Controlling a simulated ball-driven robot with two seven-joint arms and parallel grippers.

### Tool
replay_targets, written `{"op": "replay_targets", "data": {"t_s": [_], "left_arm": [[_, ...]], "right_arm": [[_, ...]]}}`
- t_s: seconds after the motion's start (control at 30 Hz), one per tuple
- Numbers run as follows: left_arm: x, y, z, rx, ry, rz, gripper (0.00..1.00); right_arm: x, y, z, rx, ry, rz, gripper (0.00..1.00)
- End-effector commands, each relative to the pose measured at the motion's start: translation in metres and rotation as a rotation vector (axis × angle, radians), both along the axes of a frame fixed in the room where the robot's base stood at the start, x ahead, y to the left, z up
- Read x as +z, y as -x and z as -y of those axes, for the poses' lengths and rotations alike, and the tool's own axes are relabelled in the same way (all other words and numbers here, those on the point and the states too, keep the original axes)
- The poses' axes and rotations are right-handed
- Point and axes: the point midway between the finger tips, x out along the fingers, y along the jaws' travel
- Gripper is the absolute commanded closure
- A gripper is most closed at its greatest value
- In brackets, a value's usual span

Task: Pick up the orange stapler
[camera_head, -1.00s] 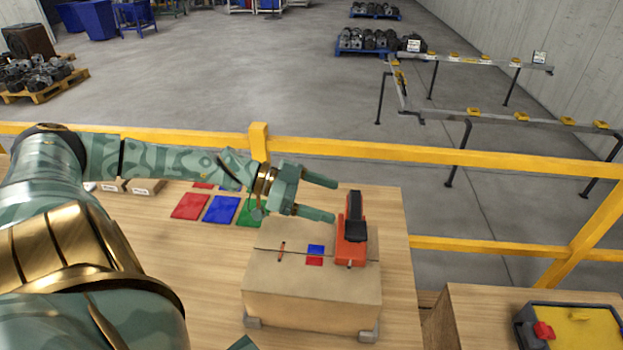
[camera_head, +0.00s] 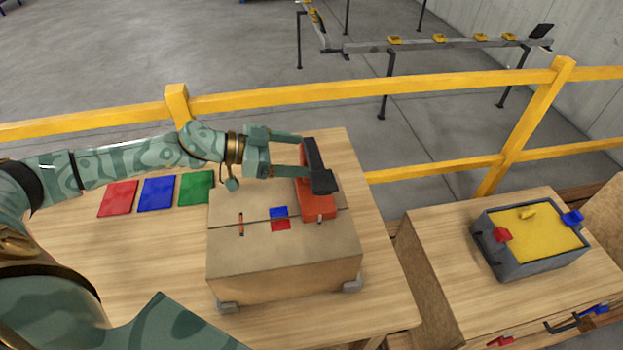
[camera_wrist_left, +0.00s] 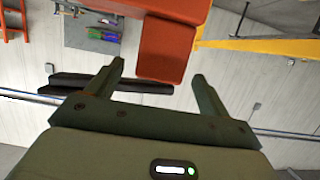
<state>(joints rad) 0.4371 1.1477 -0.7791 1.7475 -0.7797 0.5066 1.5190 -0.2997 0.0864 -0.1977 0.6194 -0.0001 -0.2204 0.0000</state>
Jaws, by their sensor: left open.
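The orange stapler (camera_head: 318,205) with a black top arm stands on the closed cardboard box (camera_head: 285,270), near its right back edge. My left gripper (camera_head: 300,153) is open. In the head view its fingers reach from the left to the stapler's upper back part. In the left wrist view, the stapler's orange body (camera_wrist_left: 166,52) shows just ahead of the open left gripper (camera_wrist_left: 158,72), its lower end roughly between the fingertips. I cannot tell whether either finger touches it. My right gripper is not in view.
Red (camera_head: 118,198), blue (camera_head: 156,194) and green (camera_head: 196,187) mats lie on the wooden table left of the box. A yellow rail (camera_head: 380,90) runs behind. A grey bin with a yellow inside (camera_head: 535,225) stands on another table to the right.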

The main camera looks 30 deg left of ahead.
Motion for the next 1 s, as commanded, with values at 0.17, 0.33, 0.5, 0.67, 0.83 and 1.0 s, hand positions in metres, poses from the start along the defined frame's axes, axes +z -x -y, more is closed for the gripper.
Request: {"op": "replay_targets", "data": {"t_s": [0.17,0.33,0.5,0.67,0.83,1.0], "left_arm": [[-0.003,-0.01,0.013,-0.001,0.002,0.002,0.2],[-0.011,-0.027,0.034,0.0,0.001,0.002,0.2],[-0.015,-0.033,0.043,0.0,-0.001,0.001,0.2],[-0.015,-0.033,0.042,0.0,-0.001,-0.001,0.2],[-0.015,-0.033,0.042,0.0,-0.001,-0.001,0.64],[-0.013,-0.034,0.042,0.001,0.002,0.003,1.0]], "right_arm": [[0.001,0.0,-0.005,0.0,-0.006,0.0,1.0],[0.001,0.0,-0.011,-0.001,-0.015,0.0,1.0],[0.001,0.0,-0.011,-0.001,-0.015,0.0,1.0],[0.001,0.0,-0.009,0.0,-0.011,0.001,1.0],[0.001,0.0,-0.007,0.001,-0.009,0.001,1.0],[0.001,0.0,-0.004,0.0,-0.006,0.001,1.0]]}}
